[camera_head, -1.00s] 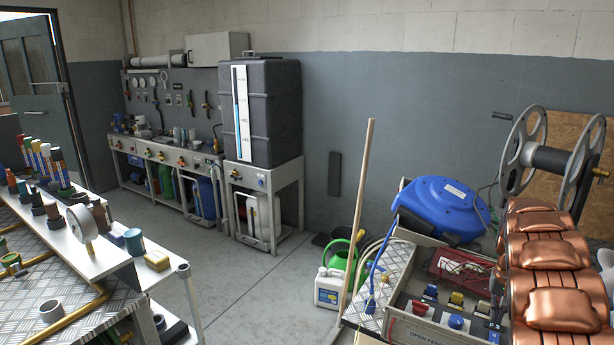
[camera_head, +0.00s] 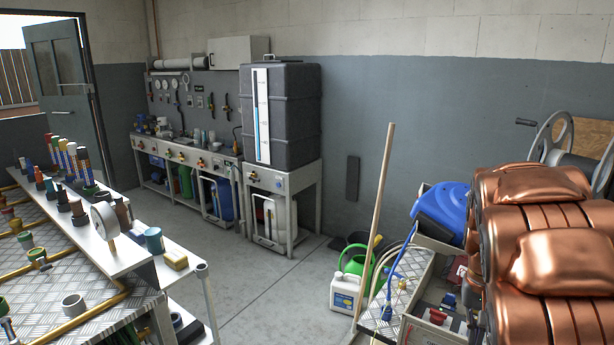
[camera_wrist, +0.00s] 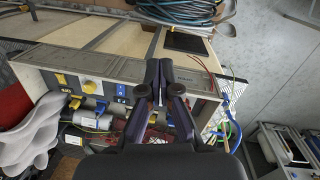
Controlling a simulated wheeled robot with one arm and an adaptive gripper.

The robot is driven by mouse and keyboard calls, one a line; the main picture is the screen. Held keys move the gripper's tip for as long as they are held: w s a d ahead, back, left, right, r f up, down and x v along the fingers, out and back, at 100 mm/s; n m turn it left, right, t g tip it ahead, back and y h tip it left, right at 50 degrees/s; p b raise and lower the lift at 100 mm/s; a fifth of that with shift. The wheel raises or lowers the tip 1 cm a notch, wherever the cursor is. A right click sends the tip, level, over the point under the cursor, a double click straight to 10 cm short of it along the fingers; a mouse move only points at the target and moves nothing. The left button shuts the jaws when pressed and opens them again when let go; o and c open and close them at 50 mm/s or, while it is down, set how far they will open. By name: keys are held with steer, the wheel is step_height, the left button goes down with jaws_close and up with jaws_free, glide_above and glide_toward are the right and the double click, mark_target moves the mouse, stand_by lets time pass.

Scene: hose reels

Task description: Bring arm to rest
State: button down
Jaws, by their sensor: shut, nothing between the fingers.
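My gripper (camera_wrist: 160,72) shows in the wrist view, its two dark fingers together and empty. It hangs over or near the grey workbench unit with coloured connectors (camera_wrist: 90,88); its height above it I cannot tell. My copper-coloured arm fills the right side of the head view, folded close to the camera. The gripper itself is out of that view. The arm hides part of the blue hose reel (camera_head: 441,208) and the metal reel (camera_head: 555,137) behind it.
A long wooden pole (camera_head: 376,215) stands by the green watering can (camera_head: 356,265) and a white canister (camera_head: 345,293). A bench with markers and fittings (camera_head: 130,235) is at left. A black tank (camera_head: 290,115) stands on a wall bench. The floor (camera_head: 255,290) between is clear.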

steer(key=s+a+f+n, duration=0.1)
steer(key=s+a+n, duration=0.4)
steer(key=s+a, duration=1.4)
steer(key=s, duration=0.4)
steer(key=shift+s+a+n+g+y, duration=0.2)
steer(key=shift+s+n+g+y, duration=0.1)
steer(key=shift+n+g, duration=0.1)
